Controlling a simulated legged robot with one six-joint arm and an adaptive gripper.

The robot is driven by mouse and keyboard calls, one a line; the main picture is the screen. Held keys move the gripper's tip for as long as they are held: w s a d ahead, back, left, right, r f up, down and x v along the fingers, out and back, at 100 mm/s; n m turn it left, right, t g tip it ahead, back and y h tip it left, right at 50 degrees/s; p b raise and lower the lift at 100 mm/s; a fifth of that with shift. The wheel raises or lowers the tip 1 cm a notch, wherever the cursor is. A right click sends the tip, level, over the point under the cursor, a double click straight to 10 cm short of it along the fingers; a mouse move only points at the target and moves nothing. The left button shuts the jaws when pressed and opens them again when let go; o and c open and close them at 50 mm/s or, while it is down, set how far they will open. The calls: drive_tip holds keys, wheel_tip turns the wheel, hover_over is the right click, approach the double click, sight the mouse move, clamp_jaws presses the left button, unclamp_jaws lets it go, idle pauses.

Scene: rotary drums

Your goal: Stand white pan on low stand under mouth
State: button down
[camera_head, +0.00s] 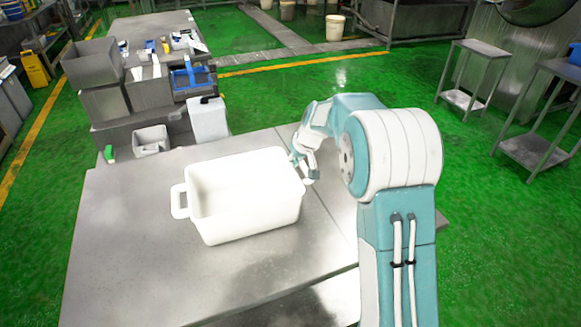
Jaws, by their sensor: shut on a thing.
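The white pan (245,215) is a deep rectangular tub with a loop handle at its left end. It sits upright on, or just above, the grey metal table; I cannot tell whether it touches. My gripper (303,172) is at the pan's right end, shut on the handle or rim there, which the fingers partly hide. A low stand (466,98) with a grey top and lower shelf is at the upper right on the green floor. Beside it, a drum mouth (538,8) shows at the top right edge, partly cut off.
The grey table (120,240) fills the lower left. Behind it stand a white canister (208,120), grey bins (92,65) and a blue crate (194,78). A second, taller stand (545,120) is at the right edge. Green floor between table and stands is open.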

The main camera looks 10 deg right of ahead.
drive_tip(key=s+r, duration=0.1)
drive_tip(key=r, duration=0.1)
drive_tip(key=s+r, duration=0.2)
drive_tip(key=shift+a, duration=0.1)
drive_tip(key=s+a+r, duration=0.1)
drive_tip(key=s+r, duration=0.2)
drive_tip(key=s, duration=0.5)
drive_tip(key=shift+s+a+r, duration=0.15)
drive_tip(key=shift+c, duration=1.4)
unclamp_jaws()
drive_tip(key=shift+r, duration=0.15)
